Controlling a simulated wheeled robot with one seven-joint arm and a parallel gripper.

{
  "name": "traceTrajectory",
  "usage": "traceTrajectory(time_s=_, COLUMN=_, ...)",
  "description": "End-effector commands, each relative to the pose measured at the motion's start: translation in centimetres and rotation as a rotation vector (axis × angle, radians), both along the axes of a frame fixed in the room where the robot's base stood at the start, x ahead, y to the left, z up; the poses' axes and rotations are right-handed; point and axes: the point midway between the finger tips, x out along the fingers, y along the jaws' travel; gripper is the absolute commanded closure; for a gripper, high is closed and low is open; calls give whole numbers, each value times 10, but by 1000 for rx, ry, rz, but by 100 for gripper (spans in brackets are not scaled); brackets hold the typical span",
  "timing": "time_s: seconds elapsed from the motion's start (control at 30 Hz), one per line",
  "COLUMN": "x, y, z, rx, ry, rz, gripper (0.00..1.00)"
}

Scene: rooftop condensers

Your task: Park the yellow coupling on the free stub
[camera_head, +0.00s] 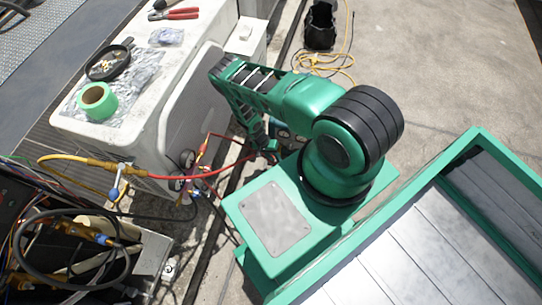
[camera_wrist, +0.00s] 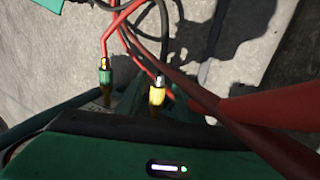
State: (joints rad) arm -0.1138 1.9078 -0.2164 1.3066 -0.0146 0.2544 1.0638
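My gripper (camera_head: 262,143) hangs low at the end of the green arm, between the white condenser housing and my base. Red hose runs close beside it. In the wrist view a yellow coupling (camera_wrist: 157,94) with a silvery end stands at the middle, just beyond my dark gripper body. To its left is a second fitting (camera_wrist: 105,74), brass above with a green band. Red hoses run above and right of both. My fingers are not clear, so I cannot tell whether they touch the yellow coupling. I cannot make out the free stub.
A gauge manifold (camera_head: 189,168) with red and yellow hoses stands by the white housing (camera_head: 150,130). Green tape (camera_head: 97,101), a black dish (camera_head: 108,63) and red pliers (camera_head: 174,14) lie on top. A black bag (camera_head: 320,25) and yellow cord lie on the roof. Clear concrete is at upper right.

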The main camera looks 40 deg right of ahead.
Motion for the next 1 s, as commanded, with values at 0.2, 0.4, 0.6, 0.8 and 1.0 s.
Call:
traceTrajectory(time_s=0.2, x=-2, y=-1, z=-6, rx=0, ry=0, rz=0, gripper=67)
traceTrajectory(time_s=0.4, x=-2, y=-1, z=-6, rx=0, ry=0, rz=0, gripper=67)
traceTrajectory(time_s=0.6, x=-2, y=-1, z=-6, rx=0, ry=0, rz=0, gripper=100)
traceTrajectory(time_s=0.8, x=-2, y=-1, z=-6, rx=0, ry=0, rz=0, gripper=100)
traceTrajectory(time_s=1.0, x=-2, y=0, z=-6, rx=0, ry=0, rz=0, gripper=100)
